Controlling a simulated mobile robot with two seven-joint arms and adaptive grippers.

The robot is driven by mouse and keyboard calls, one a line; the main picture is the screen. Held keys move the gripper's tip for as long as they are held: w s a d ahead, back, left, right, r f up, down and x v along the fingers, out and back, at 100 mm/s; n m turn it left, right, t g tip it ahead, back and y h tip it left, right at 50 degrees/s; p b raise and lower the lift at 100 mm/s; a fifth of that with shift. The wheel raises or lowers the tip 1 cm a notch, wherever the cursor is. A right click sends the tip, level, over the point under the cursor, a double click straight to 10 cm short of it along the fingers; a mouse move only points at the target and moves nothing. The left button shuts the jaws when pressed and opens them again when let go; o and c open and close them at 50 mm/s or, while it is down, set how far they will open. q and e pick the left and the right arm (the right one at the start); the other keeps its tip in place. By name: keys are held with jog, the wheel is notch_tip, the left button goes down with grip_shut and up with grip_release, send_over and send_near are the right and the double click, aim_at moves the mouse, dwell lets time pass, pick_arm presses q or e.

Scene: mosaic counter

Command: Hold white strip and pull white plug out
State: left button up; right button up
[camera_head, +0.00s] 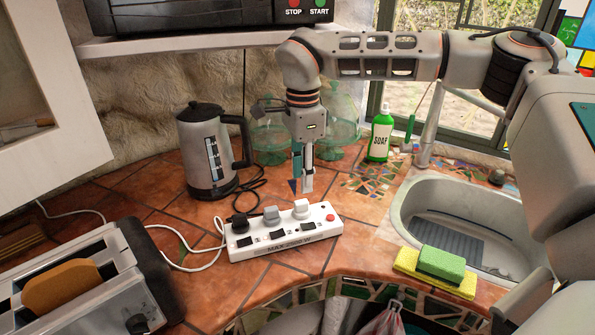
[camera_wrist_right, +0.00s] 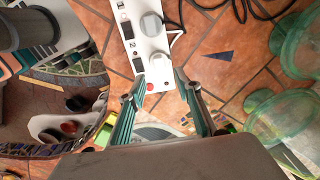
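The white power strip (camera_head: 270,248) lies on the tiled counter, with a black plug (camera_head: 239,223), a grey plug (camera_head: 271,214) and a white plug (camera_head: 301,208) in it. The white plug is nearest the red switch (camera_head: 330,217). My right gripper (camera_head: 307,184) points down just above and behind the white plug. In the right wrist view its fingers (camera_wrist_right: 160,73) are spread, with the white plug (camera_wrist_right: 158,67) showing between the tips. Whether they touch it, I cannot tell. My left gripper is not in view.
A kettle (camera_head: 205,150) stands behind the strip, and a toaster (camera_head: 80,285) is at the left. A soap bottle (camera_head: 380,137), sponges (camera_head: 440,265) and a sink (camera_head: 470,215) are to the right. Green glass vessels (camera_head: 340,115) stand behind the gripper. Cables lie left of the strip.

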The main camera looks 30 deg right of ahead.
aim_at(301, 201)
jog(key=shift+f, duration=3.55)
